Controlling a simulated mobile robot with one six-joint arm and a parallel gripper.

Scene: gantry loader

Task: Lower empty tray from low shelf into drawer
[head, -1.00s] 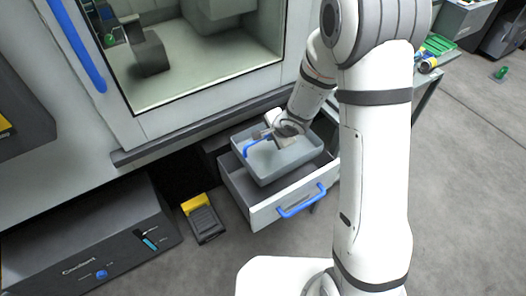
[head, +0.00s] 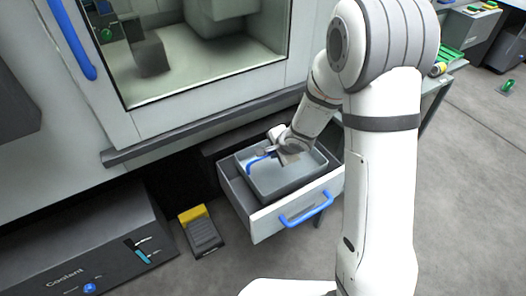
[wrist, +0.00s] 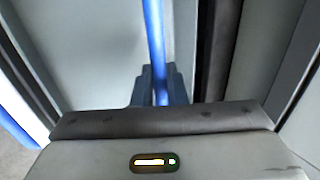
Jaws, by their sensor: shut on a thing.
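The empty grey tray (head: 262,190) has a blue bar handle (head: 258,162) across it. It sits low inside the open drawer (head: 262,222), its rim near the drawer's walls; I cannot tell whether its bottom touches the drawer floor. The drawer has a white front with a blue handle (head: 307,209). My gripper (head: 284,155) reaches down into the tray and is shut on the tray's handle. In the wrist view the blue bar (wrist: 155,45) runs into my dark jaws (wrist: 160,88), with the grey tray floor (wrist: 85,45) beyond.
The machine front with its window and blue door handle (head: 72,38) rises behind the drawer. A yellow and black foot pedal (head: 201,230) is on the floor left of the drawer. A dark coolant box (head: 80,240) stands further left. Grey floor is open at right.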

